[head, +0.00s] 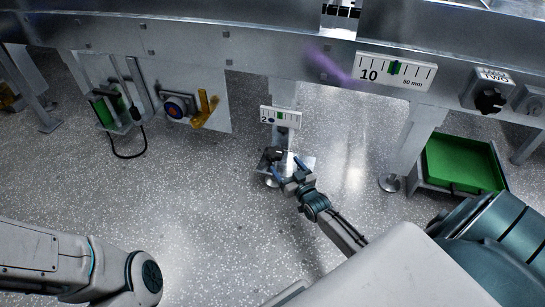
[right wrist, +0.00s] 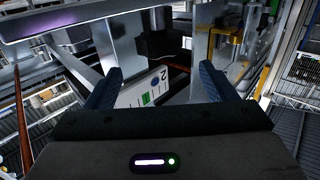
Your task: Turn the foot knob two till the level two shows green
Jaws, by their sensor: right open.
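The white level two plate (head: 280,116), marked 2, stands on the middle leg of the machine. The black foot knob two (head: 271,155) sits low on the leg below the plate; a black block, likely the knob (right wrist: 160,42), shows ahead of the fingers in the wrist view. My right gripper (head: 289,166) is open, close to the knob, with nothing between its fingers. My left gripper is outside the view.
A white scale marked 10 and 50 mm (head: 395,70) and a black dial (head: 490,101) are on the upper beam. A green tray (head: 462,165) stands at the right. A yellow handle (head: 206,108) is at the left. The speckled floor around is mostly clear.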

